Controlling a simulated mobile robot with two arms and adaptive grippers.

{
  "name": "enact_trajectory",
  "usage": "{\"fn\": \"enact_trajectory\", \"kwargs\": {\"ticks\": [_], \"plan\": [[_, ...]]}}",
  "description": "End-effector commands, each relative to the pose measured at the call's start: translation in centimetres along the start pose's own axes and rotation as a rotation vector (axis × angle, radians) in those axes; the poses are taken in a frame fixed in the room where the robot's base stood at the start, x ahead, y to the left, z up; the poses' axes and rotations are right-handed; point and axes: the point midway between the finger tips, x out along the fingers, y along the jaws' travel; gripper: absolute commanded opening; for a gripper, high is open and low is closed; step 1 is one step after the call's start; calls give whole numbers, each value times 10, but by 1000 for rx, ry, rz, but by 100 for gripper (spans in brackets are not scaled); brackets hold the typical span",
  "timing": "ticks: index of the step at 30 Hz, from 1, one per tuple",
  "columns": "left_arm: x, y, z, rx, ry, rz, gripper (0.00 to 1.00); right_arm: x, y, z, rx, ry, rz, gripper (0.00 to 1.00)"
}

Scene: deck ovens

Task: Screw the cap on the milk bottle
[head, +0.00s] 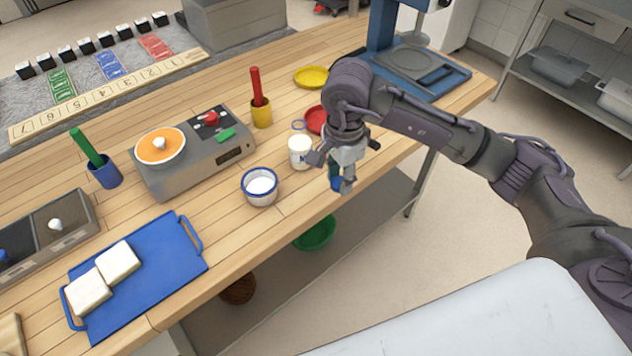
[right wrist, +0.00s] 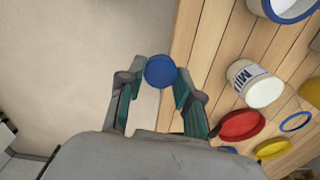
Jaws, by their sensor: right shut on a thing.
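The milk bottle (head: 300,153) is a short white jar standing upright near the table's front edge. In the right wrist view the milk bottle (right wrist: 243,75) shows dark lettering and a pale round top with no cap on it. My right gripper (head: 338,180) is just right of the bottle, pointing down. It is shut on a round blue cap (right wrist: 160,71), held between the fingertips beyond the table edge, apart from the bottle. In the head view the cap (head: 337,184) is partly hidden by the fingers. My left gripper is not in view.
A white bowl with a blue rim (head: 260,187) stands left of the bottle. A red dish (head: 316,120), a blue ring (head: 298,125) and a yellow dish (head: 311,77) lie behind. A grey hotplate unit (head: 192,165) and a blue board (head: 150,285) are further left.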

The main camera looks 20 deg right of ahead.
Motion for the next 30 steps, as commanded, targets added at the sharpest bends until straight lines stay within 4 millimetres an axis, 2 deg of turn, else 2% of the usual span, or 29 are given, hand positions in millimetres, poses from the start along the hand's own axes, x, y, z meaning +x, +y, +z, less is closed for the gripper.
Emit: {"fn": "enact_trajectory", "kwargs": {"ticks": [3,9,21,22,26,28,30], "plan": [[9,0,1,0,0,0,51,-11,18,-12,1,2,-3,24],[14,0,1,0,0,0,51,-24,35,-21,0,-1,-2,24],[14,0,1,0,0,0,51,-27,38,-22,0,-1,-1,24],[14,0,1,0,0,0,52,-27,38,-22,0,-1,-1,24],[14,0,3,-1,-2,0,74,-27,39,-21,-35,-1,-1,24],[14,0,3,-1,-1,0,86,-26,41,-18,-107,0,-1,24],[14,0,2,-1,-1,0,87,-25,44,-14,-217,1,-3,24]]}}
